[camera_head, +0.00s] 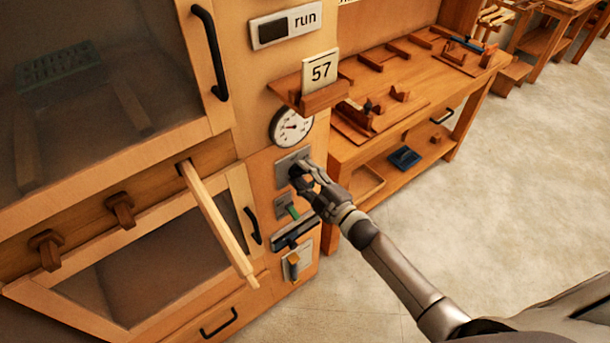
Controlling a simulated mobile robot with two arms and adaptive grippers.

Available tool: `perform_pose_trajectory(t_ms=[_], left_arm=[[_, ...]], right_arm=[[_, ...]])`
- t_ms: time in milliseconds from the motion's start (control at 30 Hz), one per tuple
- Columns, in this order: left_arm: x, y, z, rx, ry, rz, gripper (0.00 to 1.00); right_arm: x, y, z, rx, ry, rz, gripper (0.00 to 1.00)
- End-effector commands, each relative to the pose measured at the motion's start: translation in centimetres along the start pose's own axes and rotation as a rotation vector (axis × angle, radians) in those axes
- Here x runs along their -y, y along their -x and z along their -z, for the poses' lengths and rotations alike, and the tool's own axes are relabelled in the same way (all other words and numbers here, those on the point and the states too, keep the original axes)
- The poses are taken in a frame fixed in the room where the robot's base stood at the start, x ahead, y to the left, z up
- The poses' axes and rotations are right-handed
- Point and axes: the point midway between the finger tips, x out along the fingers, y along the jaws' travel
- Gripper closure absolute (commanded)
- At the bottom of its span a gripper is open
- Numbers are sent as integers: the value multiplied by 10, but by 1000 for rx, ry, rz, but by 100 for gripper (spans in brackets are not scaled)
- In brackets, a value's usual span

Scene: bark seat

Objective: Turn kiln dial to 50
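The kiln's wooden control panel (262,130) is at the centre of the head view. A square grey plate (283,172) sits on it below a round white gauge (291,127). My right gripper (300,174) reaches in from the lower right, with its fingertips at this plate. The fingers cover most of what is on the plate, so the dial and any setting on it are hidden. I cannot tell whether the fingers are closed on the dial. My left gripper is out of view.
A "run" label plate (287,24) is at the top. A green-handled switch (290,208) and a lower lever (293,265) sit below my gripper. A long wooden bar (222,228) sticks out at left. A workbench (420,85) stands right, with open floor (530,170) beyond.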

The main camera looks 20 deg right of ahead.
Motion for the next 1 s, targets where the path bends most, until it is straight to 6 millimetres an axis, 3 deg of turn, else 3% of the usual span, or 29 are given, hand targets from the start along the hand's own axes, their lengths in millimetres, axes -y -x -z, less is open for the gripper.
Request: perform_pose_trajectory(t_ms=[467,633,1000], left_arm=[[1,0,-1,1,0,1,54],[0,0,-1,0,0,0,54],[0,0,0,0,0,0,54]], right_arm=[[0,4,0,0,1,0,46],[1,25,0,0,0,1,46],[1,92,0,0,1,2,46]])
